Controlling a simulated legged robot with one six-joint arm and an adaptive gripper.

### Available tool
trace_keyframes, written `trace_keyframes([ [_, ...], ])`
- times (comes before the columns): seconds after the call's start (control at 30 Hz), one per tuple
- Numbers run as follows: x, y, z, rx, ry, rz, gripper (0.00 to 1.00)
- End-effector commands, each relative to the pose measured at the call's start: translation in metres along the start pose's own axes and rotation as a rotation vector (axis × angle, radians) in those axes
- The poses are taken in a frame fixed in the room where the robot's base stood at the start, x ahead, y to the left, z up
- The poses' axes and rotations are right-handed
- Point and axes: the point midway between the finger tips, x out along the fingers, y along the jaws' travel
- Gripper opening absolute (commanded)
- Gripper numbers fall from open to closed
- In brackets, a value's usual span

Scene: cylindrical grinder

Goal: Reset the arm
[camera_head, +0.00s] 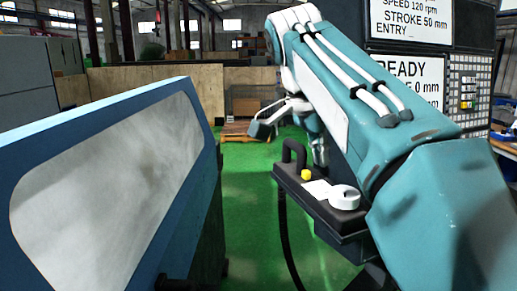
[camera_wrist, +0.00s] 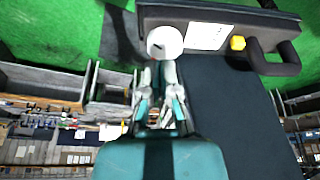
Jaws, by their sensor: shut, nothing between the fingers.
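My teal arm (camera_head: 350,100) rises from the lower right of the head view and bends at the top. In the wrist view my gripper (camera_wrist: 160,68) shows in the middle, its fingers together with nothing between them. In that picture its tips lie just below the white round knob of a dark control box (camera_wrist: 225,12). I cannot tell whether they touch it. The box also shows in the head view (camera_head: 325,219), under and left of my arm. My gripper is not clear in the head view.
A blue-framed panel (camera_head: 110,190) with a cloudy window fills the left of the head view. A dark cabinet with display screens (camera_head: 405,80) and keys stands behind my arm at right. Green floor (camera_head: 245,185) lies open between, with a pallet (camera_head: 247,131) further back.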

Motion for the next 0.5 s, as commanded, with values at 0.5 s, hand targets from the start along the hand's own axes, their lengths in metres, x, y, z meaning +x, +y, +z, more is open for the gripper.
trace_keyframes([
  [0.5, 0.057, 0.056, 0.017, -0.381, -0.012, -0.144, 0.00],
])
